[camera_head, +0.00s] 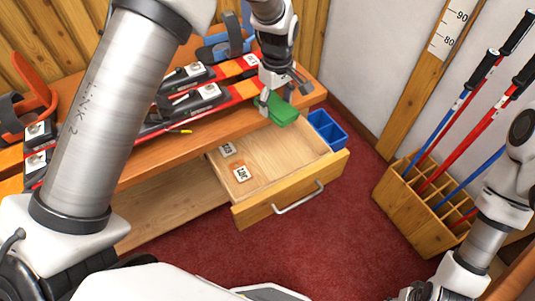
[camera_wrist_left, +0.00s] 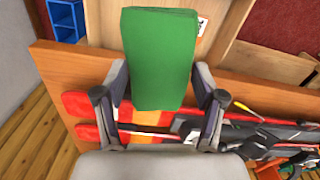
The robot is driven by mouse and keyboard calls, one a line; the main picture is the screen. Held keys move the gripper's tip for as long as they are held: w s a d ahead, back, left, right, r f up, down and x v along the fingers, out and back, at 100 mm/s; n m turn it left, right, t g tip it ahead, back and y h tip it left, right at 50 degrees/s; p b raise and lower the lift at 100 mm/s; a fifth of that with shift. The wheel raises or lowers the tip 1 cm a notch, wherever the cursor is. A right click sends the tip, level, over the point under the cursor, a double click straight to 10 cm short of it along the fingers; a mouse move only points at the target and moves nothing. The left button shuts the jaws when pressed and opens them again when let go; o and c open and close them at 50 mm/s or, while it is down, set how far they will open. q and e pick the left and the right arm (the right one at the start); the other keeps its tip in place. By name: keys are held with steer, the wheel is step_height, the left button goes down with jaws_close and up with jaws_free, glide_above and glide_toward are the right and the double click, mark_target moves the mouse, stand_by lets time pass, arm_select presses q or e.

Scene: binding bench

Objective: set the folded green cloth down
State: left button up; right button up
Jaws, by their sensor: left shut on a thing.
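The folded green cloth (camera_head: 283,111) is in my left gripper (camera_head: 281,94), over the bench's front edge and the back right of the open drawer (camera_head: 270,163). It looks held above them, but the exact gap is hard to judge. In the left wrist view the green cloth (camera_wrist_left: 160,60) sits between the two fingers of the left gripper (camera_wrist_left: 160,92), one on each side. My right gripper (camera_head: 425,291) is low at the bottom right edge, partly cut off and away from the cloth.
The wooden drawer holds two label cards (camera_head: 240,173) and has clear floor. A blue divided bin (camera_head: 327,131) stands at its right end. Skis with bindings (camera_head: 190,95) lie along the bench (camera_head: 150,168). A pole rack (camera_head: 415,205) stands at right, over red carpet (camera_head: 330,235).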

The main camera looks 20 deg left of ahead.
mark_target(282, 157)
arm_select(q)
steer(key=w+f+n+b, duration=0.1)
steer(key=f+n+b, duration=0.2)
steer(key=f, duration=0.6)
steer(key=w+f+n+b, duration=0.1)
steer(key=f+n+b, duration=0.2)
steer(key=f+n, duration=0.4)
steer(key=w+d+f+n+b, duration=0.1)
steer(key=w+f+n+b, duration=0.1)
steer(key=f+n, duration=0.4)
step_height(282, 157, down, 5)
steer(key=shift+d+r+b, duration=0.1)
steer(key=shift+r+b, duration=0.1)
steer(key=shift+b, duration=0.5)
steer(key=shift+f, duration=0.15)
steer(key=o, duration=0.8)
steer(key=shift+o, duration=0.2)
